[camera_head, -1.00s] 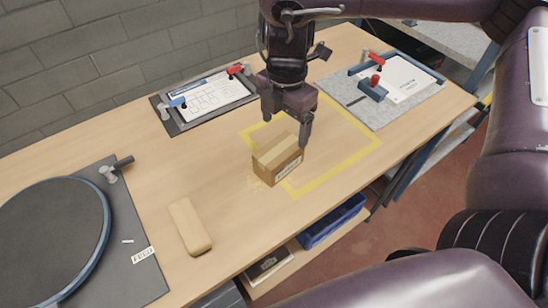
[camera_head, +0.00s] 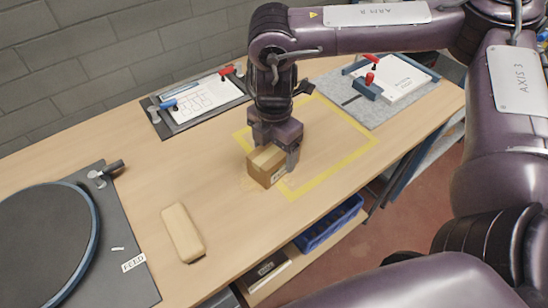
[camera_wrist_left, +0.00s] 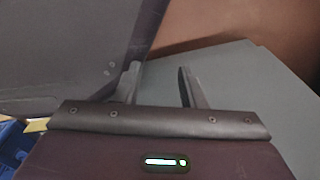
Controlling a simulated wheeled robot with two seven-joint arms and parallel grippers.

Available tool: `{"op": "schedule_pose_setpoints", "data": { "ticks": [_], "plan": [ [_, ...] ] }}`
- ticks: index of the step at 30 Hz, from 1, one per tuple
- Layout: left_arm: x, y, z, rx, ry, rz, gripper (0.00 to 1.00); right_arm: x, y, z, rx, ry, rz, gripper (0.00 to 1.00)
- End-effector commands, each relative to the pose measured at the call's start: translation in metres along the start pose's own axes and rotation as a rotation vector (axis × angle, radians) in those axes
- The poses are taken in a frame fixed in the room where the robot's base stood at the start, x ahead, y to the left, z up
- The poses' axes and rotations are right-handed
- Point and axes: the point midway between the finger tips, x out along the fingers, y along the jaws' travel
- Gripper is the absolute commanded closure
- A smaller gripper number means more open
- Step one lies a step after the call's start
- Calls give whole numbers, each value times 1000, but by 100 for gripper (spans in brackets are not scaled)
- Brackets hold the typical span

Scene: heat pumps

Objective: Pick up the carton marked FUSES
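A small brown carton (camera_head: 264,172) with a paler tape strip stands on the wooden workbench in the head view, at the left edge of a yellow taped outline. A pale label shows on its side, too small to read. My right gripper (camera_head: 272,153) is down over the carton from above and behind. One finger is at the carton's right end; the other is hidden, so I cannot tell whether it grips. My left gripper (camera_wrist_left: 160,86) shows only in the left wrist view, its fingers apart with nothing between them.
A tan block (camera_head: 183,233) lies left of the carton. A round turntable (camera_head: 40,240) on a dark plate marked FEED is at far left. Two clamp boards (camera_head: 200,100) (camera_head: 385,88) stand at the back. A blue bin (camera_head: 328,225) sits below the bench edge.

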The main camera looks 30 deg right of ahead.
Motion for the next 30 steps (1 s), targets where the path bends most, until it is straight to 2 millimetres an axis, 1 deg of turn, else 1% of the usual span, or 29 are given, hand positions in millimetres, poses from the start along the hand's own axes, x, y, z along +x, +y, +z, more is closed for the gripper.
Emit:
{"op": "schedule_pose_setpoints", "data": {
  "ticks": [1, 11, 19, 23, 26, 28, 29, 30],
  "plan": [
    [0, 0, 0, 0, 0, 0, 64, 0, 0, 0, 0, 0, 0, 29],
    [0, 0, 0, 0, 1, 0, 64, 0, 0, 0, 0, 0, 0, 72],
    [0, 0, 0, -1, 1, 1, 64, -2, 1, 0, 0, 0, 2, 73],
    [0, 0, 0, -1, 1, 1, 64, -9, 1, 0, 0, 1, 4, 73],
    [-1, 1, 0, -1, 1, 1, 64, -19, 1, 0, 0, 0, 5, 73],
    [-1, 1, 2, -1, 0, 1, 64, -30, 1, 0, 1, 1, 4, 73],
    [-4, 1, 0, 0, 2, 1, 64, -38, 1, 0, 0, 0, 6, 73],
    [-5, 1, 9, 2, -6, 1, 64, -49, 2, 0, -1, -2, 7, 73]
  ]
}}
